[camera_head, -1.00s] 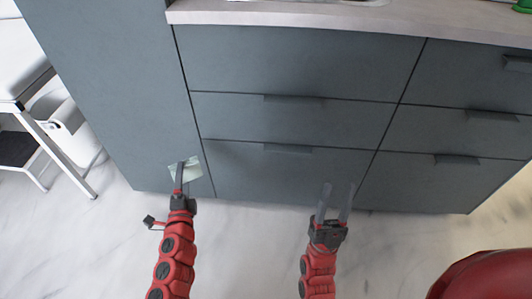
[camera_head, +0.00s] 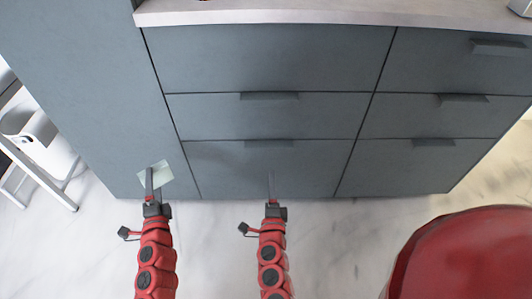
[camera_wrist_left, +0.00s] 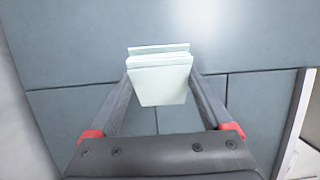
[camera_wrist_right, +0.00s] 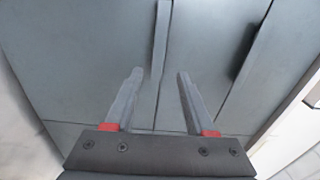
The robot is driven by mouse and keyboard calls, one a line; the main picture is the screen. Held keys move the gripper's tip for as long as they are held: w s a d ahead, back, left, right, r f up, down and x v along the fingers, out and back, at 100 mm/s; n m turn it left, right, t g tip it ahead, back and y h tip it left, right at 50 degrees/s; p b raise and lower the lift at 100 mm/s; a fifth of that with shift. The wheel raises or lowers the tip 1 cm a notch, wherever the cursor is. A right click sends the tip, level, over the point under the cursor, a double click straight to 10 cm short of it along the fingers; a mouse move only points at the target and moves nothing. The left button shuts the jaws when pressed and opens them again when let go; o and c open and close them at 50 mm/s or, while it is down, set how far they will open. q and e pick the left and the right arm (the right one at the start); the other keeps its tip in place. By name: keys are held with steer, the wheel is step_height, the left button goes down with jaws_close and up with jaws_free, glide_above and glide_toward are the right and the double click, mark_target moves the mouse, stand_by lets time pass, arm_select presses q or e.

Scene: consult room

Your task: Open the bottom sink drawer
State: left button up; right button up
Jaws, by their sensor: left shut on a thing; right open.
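The bottom sink drawer (camera_head: 225,172) is the lowest grey front in the middle column, flush with its neighbours. Its slim handle (camera_head: 270,143) runs along its top edge. My right gripper (camera_head: 270,176) is open and empty in front of this drawer, its fingers seen edge-on one over the other. In the right wrist view a pale handle edge (camera_wrist_right: 161,40) lies ahead, lined up with the gap between the fingers (camera_wrist_right: 157,73). My left gripper (camera_head: 150,172) is shut on a pale green-white stack of flat pieces (camera_wrist_left: 160,80), in front of the tall left panel.
The middle drawer handle (camera_head: 270,96) is just above, and another column of drawers (camera_head: 415,165) stands to the right. A pale countertop (camera_head: 300,14) overhangs the drawers. A white bin (camera_head: 40,140) stands at the left.

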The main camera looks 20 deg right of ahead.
mark_target(269, 151)
steer(key=x, duration=0.4)
steer(key=b+x, duration=0.1)
steer(key=x, duration=0.3)
steer(key=a+b+x, duration=0.1)
steer(key=x, duration=0.3)
steer(key=shift+w+f, duration=0.15)
steer(key=shift+f, duration=0.05)
jaws_close()
steer(key=shift+f, duration=0.15)
stand_by(0.8)
